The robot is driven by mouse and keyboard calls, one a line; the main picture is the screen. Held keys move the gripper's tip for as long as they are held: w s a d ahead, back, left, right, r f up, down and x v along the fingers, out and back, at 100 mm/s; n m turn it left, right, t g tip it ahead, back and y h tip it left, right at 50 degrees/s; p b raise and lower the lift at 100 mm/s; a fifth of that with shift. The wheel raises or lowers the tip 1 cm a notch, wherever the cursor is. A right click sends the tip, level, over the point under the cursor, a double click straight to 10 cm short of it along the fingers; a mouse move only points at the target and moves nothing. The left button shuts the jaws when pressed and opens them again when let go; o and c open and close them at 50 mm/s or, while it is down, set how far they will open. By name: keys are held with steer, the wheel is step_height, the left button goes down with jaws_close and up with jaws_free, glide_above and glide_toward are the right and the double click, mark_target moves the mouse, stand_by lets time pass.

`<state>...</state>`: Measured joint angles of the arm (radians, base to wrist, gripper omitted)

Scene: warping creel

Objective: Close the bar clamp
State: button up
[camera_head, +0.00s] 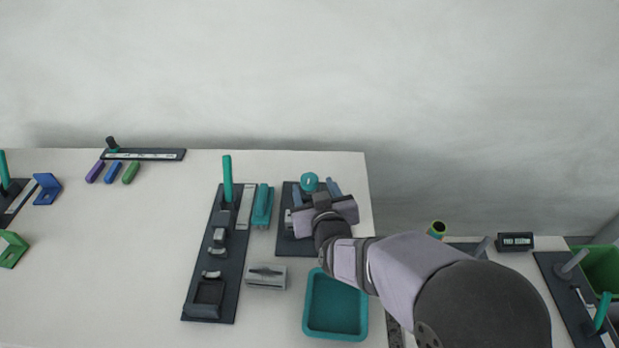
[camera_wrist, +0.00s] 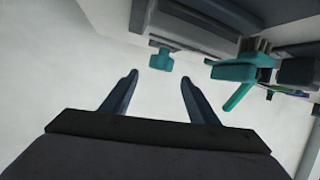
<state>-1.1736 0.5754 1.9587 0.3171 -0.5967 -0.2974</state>
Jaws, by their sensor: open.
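My gripper (camera_head: 315,188) is open and empty over the dark plate (camera_head: 286,243) near the table's right end; the wrist and forearm hide much of this plate. In the wrist view my gripper (camera_wrist: 159,78) has its two fingers apart, with a small teal knob (camera_wrist: 160,61) just beyond the fingertips and between them. The teal knob also shows in the head view (camera_head: 309,182). I cannot tell whether it touches a finger. A teal lever (camera_head: 227,178) stands upright on a long dark plate (camera_head: 235,262) to the left. I cannot tell which fixture is the bar clamp.
A teal block (camera_head: 262,206) lies between the plates. A grey block (camera_head: 266,277) and a teal tray (camera_head: 335,334) lie nearer the front. Purple, blue and green pieces (camera_head: 113,172) lie at the back left. The table ends right of my gripper; the left-middle tabletop is clear.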

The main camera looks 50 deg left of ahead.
mark_target(309, 179)
steer(key=shift+f+m, duration=0.15)
steer(key=shift+m, duration=0.45)
steer(key=shift+p+x, duration=0.7)
steer(key=shift+x, duration=2.95)
steer(key=c, duration=1)
